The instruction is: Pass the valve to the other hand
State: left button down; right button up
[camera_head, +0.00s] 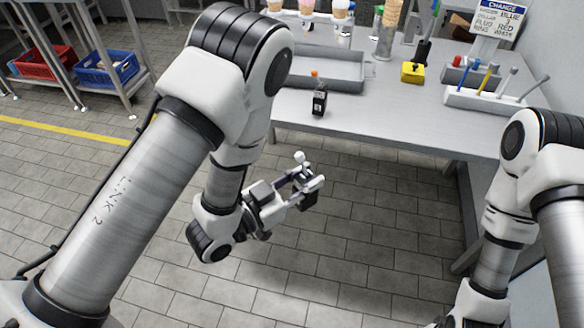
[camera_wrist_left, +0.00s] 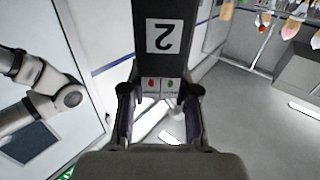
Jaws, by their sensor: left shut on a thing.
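My left gripper (camera_head: 305,186) is in the middle of the head view, over the floor in front of the table. It is shut on the valve, a dark block (camera_head: 311,201). A white ball (camera_head: 300,157) shows just above the fingers; I cannot tell whether it belongs to the valve. In the left wrist view the valve (camera_wrist_left: 160,15) stands between the fingers, with a white label reading 2 and red and green dots. My right arm (camera_head: 510,215) shows at the right; its gripper is out of view.
A similar black block with an orange knob (camera_head: 319,98) stands on the grey table (camera_head: 385,115). Behind are a grey tray (camera_head: 338,82), a yellow block (camera_head: 412,72), a tool rack (camera_head: 480,99) and a sign (camera_head: 500,18). The space between my arms is clear.

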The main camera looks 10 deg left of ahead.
pick_arm(q)
jog(key=w+f+m+g+h, duration=0.3)
jog(key=f+m+g+h, duration=0.2)
jog(key=m+g, duration=0.4)
jog(key=d+g+h, duration=0.1)
jog(key=g, duration=0.2)
jog(key=shift+f+g, duration=0.15)
jog(key=shift+g, duration=0.15)
jog(key=shift+w, duration=0.1)
